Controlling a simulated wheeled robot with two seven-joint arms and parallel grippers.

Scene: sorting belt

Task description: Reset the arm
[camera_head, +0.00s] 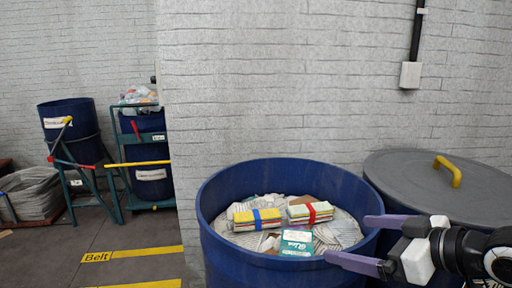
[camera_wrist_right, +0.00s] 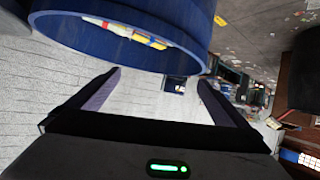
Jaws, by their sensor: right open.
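My right gripper (camera_head: 357,241) comes in from the right in the head view. Its two purple fingers are spread apart with nothing between them. They are at the right side of a blue barrel (camera_head: 225,240), overlapping its rim in the picture; I cannot tell whether they touch it. In the right wrist view the open fingers of my right gripper (camera_wrist_right: 160,95) show with the blue barrel (camera_wrist_right: 75,35) beyond them. My left gripper is not in view.
The barrel holds papers, bundles with a blue band (camera_head: 257,219) and a red band (camera_head: 310,212), and a teal-white box (camera_head: 296,243). A grey-lidded barrel (camera_head: 400,175) stands at right. Racked bins (camera_head: 150,175) stand at left. Floor by the yellow Belt marking (camera_head: 130,254) is clear.

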